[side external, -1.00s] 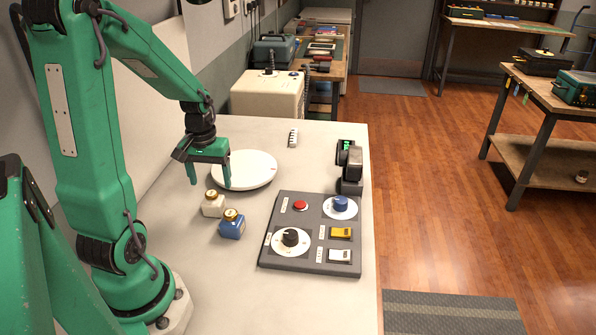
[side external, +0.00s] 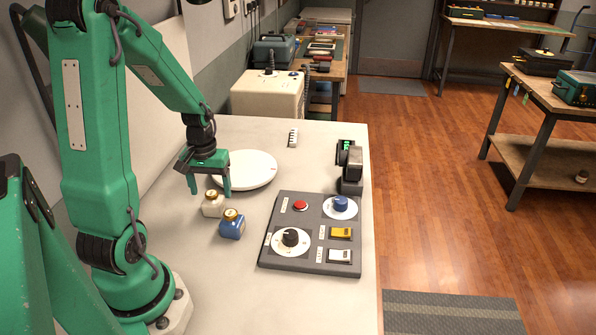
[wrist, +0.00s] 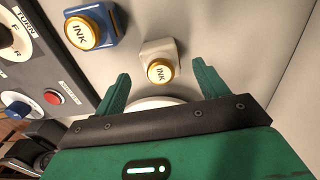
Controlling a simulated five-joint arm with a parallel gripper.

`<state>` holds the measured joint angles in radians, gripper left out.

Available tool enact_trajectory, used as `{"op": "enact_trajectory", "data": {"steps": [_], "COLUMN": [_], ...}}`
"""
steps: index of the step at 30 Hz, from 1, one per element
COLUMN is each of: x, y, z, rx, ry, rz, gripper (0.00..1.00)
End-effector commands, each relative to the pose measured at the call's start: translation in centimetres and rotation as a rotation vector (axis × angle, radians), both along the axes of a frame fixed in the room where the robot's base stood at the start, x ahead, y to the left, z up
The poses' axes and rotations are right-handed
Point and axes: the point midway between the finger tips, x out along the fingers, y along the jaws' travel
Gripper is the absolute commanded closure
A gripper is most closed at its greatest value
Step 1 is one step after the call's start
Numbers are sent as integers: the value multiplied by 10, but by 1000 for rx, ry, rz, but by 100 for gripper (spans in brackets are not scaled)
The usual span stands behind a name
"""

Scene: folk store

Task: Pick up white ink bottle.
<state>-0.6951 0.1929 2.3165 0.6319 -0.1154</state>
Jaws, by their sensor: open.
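The white ink bottle (side external: 212,206) stands upright on the pale table, with a gold cap marked INK. In the wrist view the white ink bottle (wrist: 159,62) lies ahead of my gripper, between the lines of its two fingers. My gripper (side external: 211,193) is open and empty, with its fingers pointing down just above and behind the bottle. In the wrist view both fingers of my gripper (wrist: 161,82) show spread apart. A blue ink bottle (side external: 232,226) with a gold cap stands close to the right; it also shows in the wrist view (wrist: 104,20).
A round white plate (side external: 250,170) lies behind the bottles. A dark control panel (side external: 285,255) with knobs, a red button and switches is to the right. A black device (side external: 351,172) stands past it. The table front is clear.

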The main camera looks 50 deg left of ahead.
Motion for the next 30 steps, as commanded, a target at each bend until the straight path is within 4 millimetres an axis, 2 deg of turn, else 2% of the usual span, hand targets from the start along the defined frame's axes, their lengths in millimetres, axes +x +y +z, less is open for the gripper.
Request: {"op": "enact_trajectory", "data": {"steps": [15,30], "x": [1,1], "y": [2,2], "z": [-44,-49], "rx": [-1,0], "ry": [1,0], "rz": [0,0], "gripper": [27,27]}}
